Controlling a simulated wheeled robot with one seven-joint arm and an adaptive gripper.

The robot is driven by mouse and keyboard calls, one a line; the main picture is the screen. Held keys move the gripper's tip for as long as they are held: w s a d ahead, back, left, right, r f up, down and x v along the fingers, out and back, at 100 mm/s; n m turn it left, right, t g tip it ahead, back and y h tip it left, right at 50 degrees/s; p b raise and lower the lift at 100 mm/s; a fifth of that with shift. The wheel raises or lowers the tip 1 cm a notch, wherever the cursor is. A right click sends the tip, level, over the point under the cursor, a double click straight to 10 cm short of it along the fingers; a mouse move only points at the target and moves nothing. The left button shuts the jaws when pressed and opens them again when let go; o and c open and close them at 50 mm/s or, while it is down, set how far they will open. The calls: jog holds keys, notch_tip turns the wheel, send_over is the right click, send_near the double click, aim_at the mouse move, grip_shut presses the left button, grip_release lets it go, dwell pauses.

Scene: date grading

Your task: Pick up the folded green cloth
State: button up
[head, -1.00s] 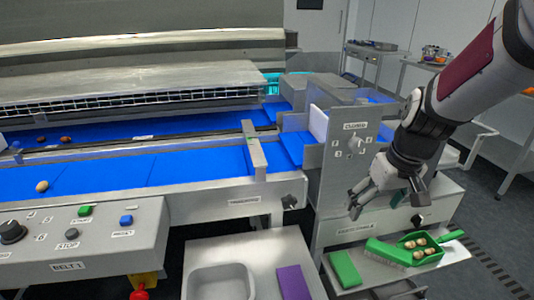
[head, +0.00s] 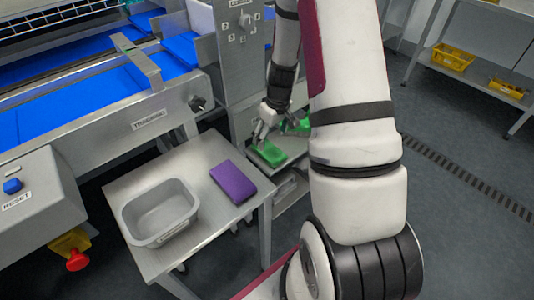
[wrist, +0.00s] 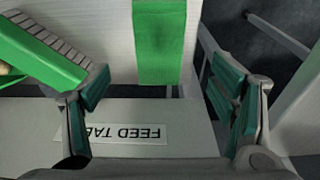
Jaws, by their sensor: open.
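The folded green cloth (head: 268,153) lies flat on a low shelf in the head view, just below my gripper (head: 260,135). In the wrist view the cloth (wrist: 164,42) is a green strip at the top centre. My gripper (wrist: 160,95) is open there, one finger to the left and one to the right, with nothing between them. The cloth lies ahead of the fingertips, in line with the gap. I cannot tell whether the gripper touches it.
A green brush (wrist: 40,50) lies left of the cloth in the wrist view, close to the left finger. A side table (head: 215,210) holds a purple cloth (head: 242,182) and a grey tub (head: 160,212). The belt machine (head: 240,75) stands behind the shelf.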

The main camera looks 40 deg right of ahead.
aim_at(269, 150)
jog(key=f, duration=0.2)
jog(key=w+f+b, duration=0.1)
jog(key=f, duration=0.4)
jog(key=shift+w+f, duration=0.2)
jog(key=shift+w, duration=0.05)
jog(key=c, duration=1.1)
